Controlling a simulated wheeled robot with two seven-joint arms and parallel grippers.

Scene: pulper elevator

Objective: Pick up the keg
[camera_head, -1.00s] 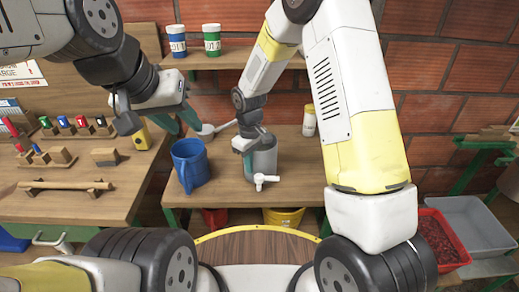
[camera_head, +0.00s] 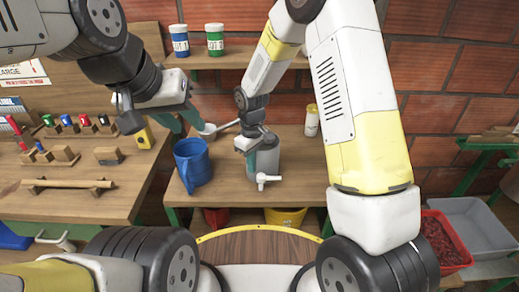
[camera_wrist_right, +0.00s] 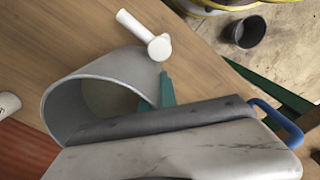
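The keg is a grey open-topped cylinder (camera_head: 268,159) with a white tap, standing on the wooden table. Its open mouth and tap (camera_wrist_right: 158,47) also show in the right wrist view. My right gripper (camera_head: 252,160) is down at the keg's rim. In the right wrist view its green fingertips (camera_wrist_right: 157,95) are at the rim, one seemingly inside the mouth and one outside the wall. I cannot tell whether they press on it. My left gripper (camera_head: 182,122) is open above and behind the blue jug, near a scoop (camera_head: 208,131), and holds nothing visible.
A blue jug (camera_head: 193,163) stands left of the keg. A white container with a yellow lid (camera_head: 311,120) stands at the back right. A workbench (camera_head: 80,200) with small blocks is at left. Red and grey bins (camera_head: 475,225) are at right.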

